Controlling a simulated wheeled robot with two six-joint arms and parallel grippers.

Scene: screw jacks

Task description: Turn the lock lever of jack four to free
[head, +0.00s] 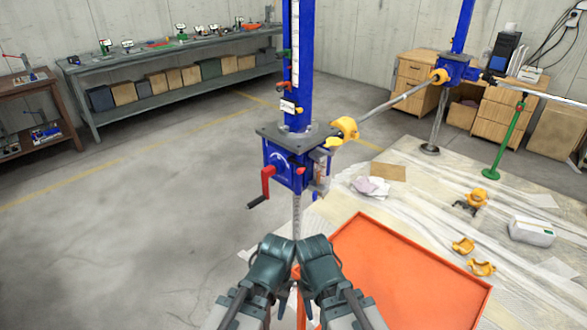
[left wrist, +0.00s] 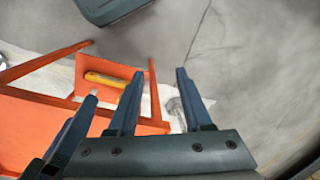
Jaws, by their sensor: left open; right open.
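A blue screw jack (head: 287,165) stands upright in the middle of the head view. It has a grey top plate, a tall blue mast, and a red crank (head: 267,182) with a black handle. A red lever (head: 283,87) and a small white tag (head: 288,107) are on the mast; I cannot read the tag or tell the lever's setting. My left gripper (head: 275,247) and right gripper (head: 315,247) are side by side below the jack, apart from it. The left gripper's open, empty fingers show in the left wrist view (left wrist: 160,78). The right gripper's fingers are mostly hidden.
An orange tray-topped cart (head: 375,225) stands just right of my grippers. A yellow clamp (head: 344,128) and a grey pole run from this jack to another blue jack (head: 455,70). A long workbench (head: 160,60) stands at the back left. The floor at left is clear.

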